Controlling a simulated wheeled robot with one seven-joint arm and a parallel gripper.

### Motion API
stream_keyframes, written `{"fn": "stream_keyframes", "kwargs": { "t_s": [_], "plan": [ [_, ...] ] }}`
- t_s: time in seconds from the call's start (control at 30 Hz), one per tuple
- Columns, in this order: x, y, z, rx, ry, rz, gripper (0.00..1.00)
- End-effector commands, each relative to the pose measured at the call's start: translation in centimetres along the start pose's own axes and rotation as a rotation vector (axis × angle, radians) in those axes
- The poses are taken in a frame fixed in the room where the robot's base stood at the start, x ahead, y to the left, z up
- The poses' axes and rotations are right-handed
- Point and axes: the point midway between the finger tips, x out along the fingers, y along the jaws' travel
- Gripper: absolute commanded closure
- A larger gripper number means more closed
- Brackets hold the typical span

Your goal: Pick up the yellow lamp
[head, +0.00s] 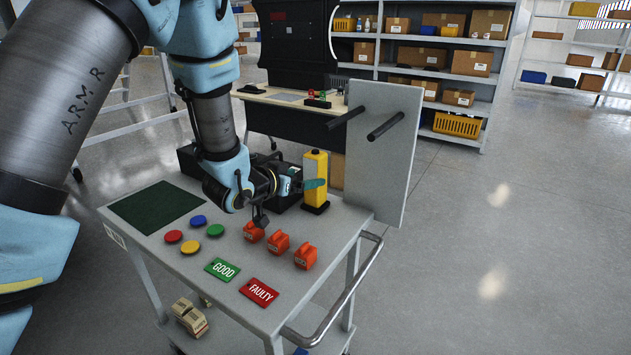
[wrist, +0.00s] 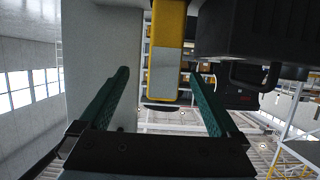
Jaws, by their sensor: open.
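The yellow lamp (head: 316,163) stands upright on its black base near the far right of the cart top (head: 217,262). It has a pale panel on its body. My gripper (head: 314,184) reaches in from the left at the lamp's mid height. One green finger shows across the front of the lamp and hides part of it. In the wrist view the lamp (wrist: 169,28) appears upside down between the two open green fingers (wrist: 158,75). No grip on the lamp shows, and I cannot tell whether either finger touches it.
A black case (wrist: 245,35) stands close beside the lamp. An upright grey panel (head: 385,145) with two black pegs is to the right. Several orange-red items (head: 278,243), coloured discs (head: 191,247) and GOOD (head: 222,269) and FAULTY (head: 259,292) signs lie nearer the front.

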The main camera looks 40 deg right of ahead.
Motion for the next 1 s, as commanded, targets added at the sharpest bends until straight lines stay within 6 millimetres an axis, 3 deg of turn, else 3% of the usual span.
{"fn": "stream_keyframes", "kwargs": {
  "t_s": [0.7,1.0],
  "plan": [
    [7.5,-0.6,-0.2,-0.001,-0.002,-0.002,0.03],
    [7.8,-0.6,0.0,-0.002,-0.002,-0.003,0.05]
  ]
}}
